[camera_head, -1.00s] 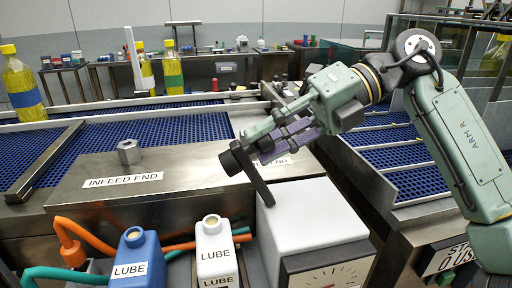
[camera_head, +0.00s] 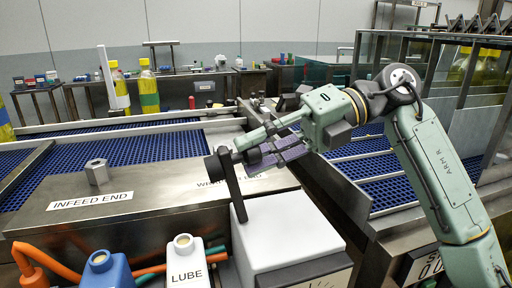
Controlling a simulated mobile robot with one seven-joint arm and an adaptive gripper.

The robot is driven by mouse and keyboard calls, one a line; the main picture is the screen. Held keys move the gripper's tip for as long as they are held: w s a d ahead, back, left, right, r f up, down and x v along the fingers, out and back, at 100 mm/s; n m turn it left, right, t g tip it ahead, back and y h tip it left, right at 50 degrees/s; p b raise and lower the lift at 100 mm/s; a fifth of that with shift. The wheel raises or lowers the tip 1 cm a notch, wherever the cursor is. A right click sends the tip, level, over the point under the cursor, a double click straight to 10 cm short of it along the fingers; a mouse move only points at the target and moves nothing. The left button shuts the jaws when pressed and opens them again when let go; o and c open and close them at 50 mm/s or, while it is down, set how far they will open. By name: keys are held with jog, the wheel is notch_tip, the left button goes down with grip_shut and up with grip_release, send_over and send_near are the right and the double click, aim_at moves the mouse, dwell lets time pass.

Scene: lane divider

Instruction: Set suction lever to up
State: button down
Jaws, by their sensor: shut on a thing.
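The fingers partly hide the handle, so the exact contact does not show.
A metal cover marked INFEED END (camera_head: 120,200) with a hex post (camera_head: 96,172) lies left of the lever. A white LUBE bottle (camera_head: 187,262) and a blue bottle (camera_head: 106,268) stand in front. Blue conveyors (camera_head: 130,150) lie behind.

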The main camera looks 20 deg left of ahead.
jog(key=c, duration=1.5)
grip_release()
jog(key=shift+w+d+f, duration=0.1)
jog(key=shift+d+f, duration=0.05)
jog(key=shift+f, duration=0.1)
jog(key=shift+o, duration=0.9)
jog(key=shift+r, duration=0.1)
jog(key=v, duration=1.2)
